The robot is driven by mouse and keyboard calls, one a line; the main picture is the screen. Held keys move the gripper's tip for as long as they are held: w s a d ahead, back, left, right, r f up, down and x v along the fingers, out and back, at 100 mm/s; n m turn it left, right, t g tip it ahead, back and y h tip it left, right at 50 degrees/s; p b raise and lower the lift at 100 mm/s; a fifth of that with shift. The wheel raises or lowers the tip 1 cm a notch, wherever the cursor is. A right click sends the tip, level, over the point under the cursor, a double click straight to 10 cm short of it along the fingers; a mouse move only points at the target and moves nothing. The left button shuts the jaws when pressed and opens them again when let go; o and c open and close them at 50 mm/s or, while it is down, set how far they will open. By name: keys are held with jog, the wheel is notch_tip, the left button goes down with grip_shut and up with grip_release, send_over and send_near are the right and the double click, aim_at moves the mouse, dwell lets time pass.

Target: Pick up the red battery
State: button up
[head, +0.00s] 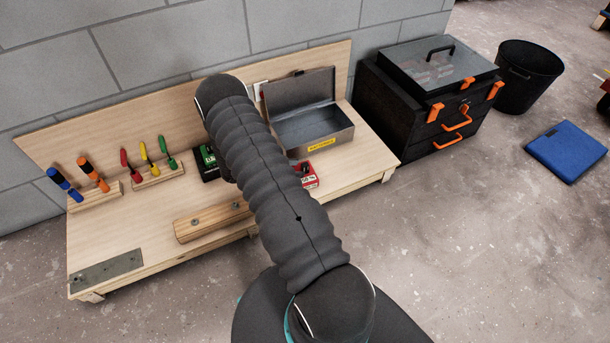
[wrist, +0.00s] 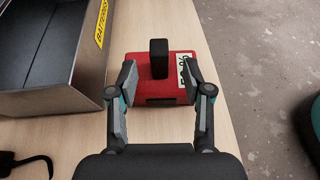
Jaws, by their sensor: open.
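The red battery (wrist: 155,99) sits on the wooden bench top, with a black upright block (wrist: 159,58) on it and a white label on its right side. In the head view the red battery (head: 309,180) shows partly behind my arm, in front of the metal box. My gripper (wrist: 157,78) is open in the wrist view. Its two fingers stand to the left and right of the battery's near part, and nothing is shut between them. Whether the fingers touch the battery I cannot tell. In the head view my arm hides the gripper.
An open metal box (head: 312,128) with a yellow label stands close left of the battery in the wrist view (wrist: 60,100). A green-and-black pack (head: 208,163) and a wooden batten (head: 205,220) lie on the bench. A black toolbox (head: 425,100) stands right of the bench.

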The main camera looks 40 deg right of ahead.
aim_at(302, 168)
jog(key=x, duration=0.4)
jog(key=shift+d+f, duration=0.1)
jog(key=shift+d, duration=0.05)
grip_shut()
